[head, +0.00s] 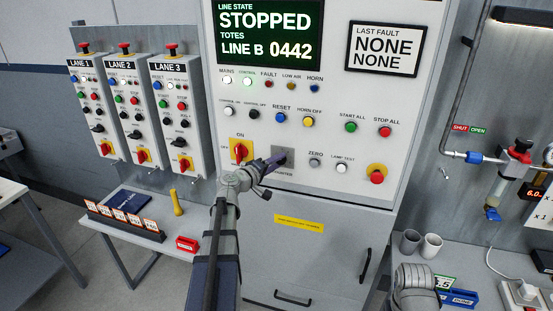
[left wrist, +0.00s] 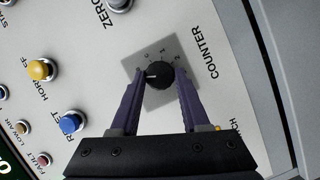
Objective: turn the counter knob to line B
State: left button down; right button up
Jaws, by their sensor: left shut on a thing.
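The counter knob (left wrist: 158,75) is a round black knob on a grey square plate (left wrist: 178,48) marked COUNTER. In the left wrist view its white pointer mark points to the left of the picture; the small position labels around it are too small to read. My left gripper (left wrist: 158,80) has its two purple fingers on either side of the knob and is shut on it. In the head view my left gripper (head: 276,160) reaches the plate (head: 289,162) and hides most of the knob. The display (head: 268,33) reads STOPPED, TOTES LINE B 0442. My right gripper does not show.
Close to the knob are the red-and-yellow ON/OFF switch (head: 240,150), the ZERO button (head: 315,163) and the blue RESET button (head: 281,118). A red stop button (head: 376,177) is further right. Lane boxes (head: 130,110) stand left. Cups (head: 432,245) sit on the right bench.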

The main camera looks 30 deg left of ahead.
pick_arm(q)
jog(key=shift+d+r+m+g+y+p, duration=0.15)
jog(key=shift+m+g+y+p, duration=0.3)
jog(key=shift+m+p, duration=0.7)
jog(key=shift+m, duration=0.35)
jog(key=shift+c, duration=1.9)
grip_release()
jog(key=p+v, duration=0.1)
jog(key=v, duration=0.6)
jog(key=shift+s+p, duration=0.35)
jog(key=shift+s, duration=0.05)
jog(key=shift+r, duration=0.15)
